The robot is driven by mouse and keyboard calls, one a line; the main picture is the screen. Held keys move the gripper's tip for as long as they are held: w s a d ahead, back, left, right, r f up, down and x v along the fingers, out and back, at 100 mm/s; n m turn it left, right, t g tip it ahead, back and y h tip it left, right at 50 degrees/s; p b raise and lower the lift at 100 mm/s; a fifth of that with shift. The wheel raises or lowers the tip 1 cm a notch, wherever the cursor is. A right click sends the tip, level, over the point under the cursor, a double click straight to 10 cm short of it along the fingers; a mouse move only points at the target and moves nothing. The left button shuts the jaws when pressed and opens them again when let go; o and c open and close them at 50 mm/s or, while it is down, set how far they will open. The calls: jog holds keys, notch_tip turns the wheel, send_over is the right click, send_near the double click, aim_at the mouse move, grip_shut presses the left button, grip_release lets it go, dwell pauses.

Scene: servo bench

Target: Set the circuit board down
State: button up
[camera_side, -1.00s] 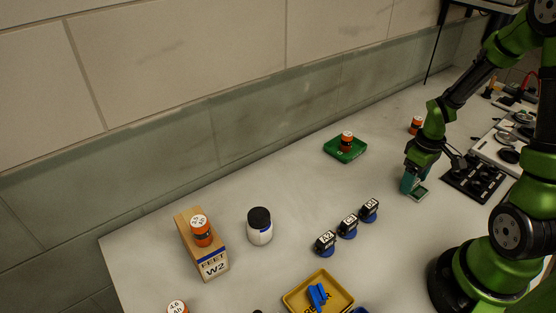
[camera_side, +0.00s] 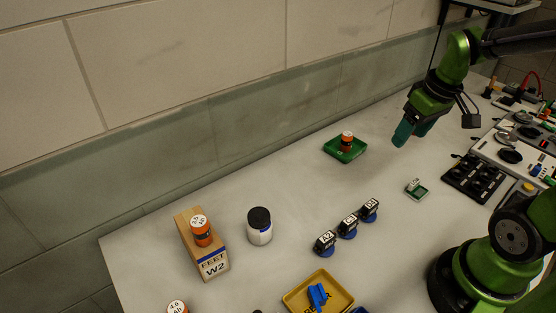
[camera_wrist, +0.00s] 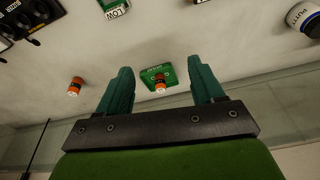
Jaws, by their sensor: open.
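The small green circuit board (camera_side: 417,191) lies on the grey bench, just left of the black rack, with a small pale label at its back edge. In the wrist view a green board marked LOW (camera_wrist: 115,9) shows at the top edge, partly cut off. My gripper (camera_side: 409,132) is raised above the bench, behind and apart from the board. In the wrist view its two teal fingers (camera_wrist: 160,68) are spread with nothing between them; the green tray shows beyond them.
A green tray (camera_side: 332,150) with an orange-black cylinder (camera_side: 347,140) stands left of my gripper. Another orange cylinder (camera_wrist: 75,87) stands on the bench. The black rack (camera_side: 478,180) is to the board's right; several black servos (camera_side: 348,226) stand front left. Bench around the board's left is clear.

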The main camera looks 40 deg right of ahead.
jog(key=s+a+r+m+t+y, duration=0.1)
jog(key=a+r+t, duration=0.1)
jog(key=a, duration=0.4)
jog(key=s+a+r+m+t+y, duration=0.1)
jog(key=s+a+r+t, duration=0.1)
jog(key=a+r, duration=0.2)
jog(key=shift+a+r, duration=0.2)
jog(key=shift+a, duration=0.75)
